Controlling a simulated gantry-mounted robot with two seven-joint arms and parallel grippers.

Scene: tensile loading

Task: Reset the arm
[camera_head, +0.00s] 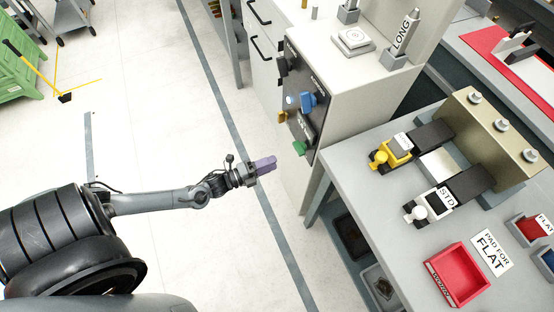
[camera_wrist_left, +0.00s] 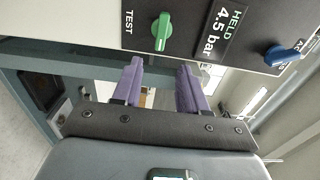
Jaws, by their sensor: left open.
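My left gripper (camera_head: 266,163) is stretched out in front of the dark control panel (camera_head: 308,97) on the side of the light cabinet. Its two purple fingers also show in the left wrist view (camera_wrist_left: 160,88); they are parted with nothing between them. The green knob (camera_head: 299,148) is a little right of the fingertips in the head view. In the left wrist view the green knob (camera_wrist_left: 161,31) sits beside the word TEST, above the fingers and apart from them. A display reading HELD 4.5 bar (camera_wrist_left: 222,35) is beside it. My right gripper is out of view.
A blue knob (camera_head: 308,102) and a yellow part (camera_head: 282,117) are on the panel. The grey bench (camera_head: 380,212) at right holds yellow and white STD fixtures, a red tray (camera_head: 457,275) and a PAD FOR FLAT label. Open floor lies left of the cabinet.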

